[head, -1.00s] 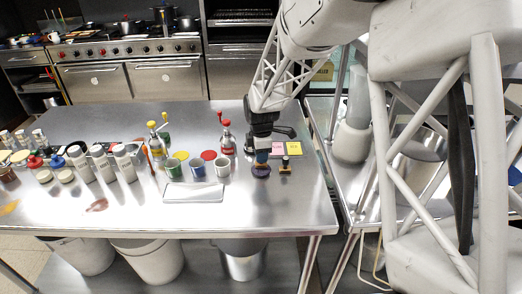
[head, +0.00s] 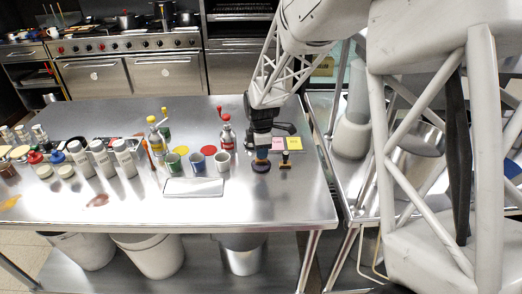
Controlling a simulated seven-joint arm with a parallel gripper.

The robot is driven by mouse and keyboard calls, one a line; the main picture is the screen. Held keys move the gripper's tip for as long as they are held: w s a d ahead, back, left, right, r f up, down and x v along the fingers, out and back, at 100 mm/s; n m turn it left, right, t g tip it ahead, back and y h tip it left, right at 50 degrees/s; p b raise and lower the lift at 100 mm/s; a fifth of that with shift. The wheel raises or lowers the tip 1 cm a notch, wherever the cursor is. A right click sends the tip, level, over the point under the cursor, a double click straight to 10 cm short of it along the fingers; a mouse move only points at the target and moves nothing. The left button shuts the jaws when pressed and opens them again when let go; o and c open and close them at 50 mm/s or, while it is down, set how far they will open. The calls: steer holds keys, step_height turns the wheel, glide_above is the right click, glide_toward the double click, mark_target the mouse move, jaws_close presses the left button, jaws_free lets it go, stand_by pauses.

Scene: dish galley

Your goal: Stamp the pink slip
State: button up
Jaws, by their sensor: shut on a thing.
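My gripper (head: 262,151) points down near the right end of the steel table, in the head view. It is shut on a small stamp-like thing with a blue part (head: 262,155), mostly hidden by the jaws. Directly under it is a round dark purple pad or base (head: 261,167); I cannot tell whether the two touch. The pink slip (head: 278,143) lies flat behind and to the right of the gripper, beside a yellow slip (head: 294,143). A second stamp (head: 285,159), with a black handle and wooden-coloured base, stands upright just right of the round pad.
Three cups, green (head: 173,163), blue (head: 197,163) and white (head: 222,161), stand to the left behind a pale tray (head: 193,188). A red-topped bottle (head: 226,133) stands behind them. Bottles and jars crowd the left. The front right of the steel table (head: 285,200) is clear.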

steer(key=shift+f, duration=0.65)
stand_by(1.9)
steer(key=shift+r, duration=0.15)
steer(key=shift+r, duration=3.5)
steer(key=shift+w, duration=0.1)
steer(key=w+d, duration=0.6)
steer(key=w, duration=0.6)
steer(key=shift+w+d+f, duration=0.15)
steer(key=shift+d+f, duration=0.05)
steer(key=shift+d, duration=0.05)
steer(key=shift+f, duration=0.2)
steer(key=shift+f, duration=2.8)
steer(key=shift+f, duration=0.1)
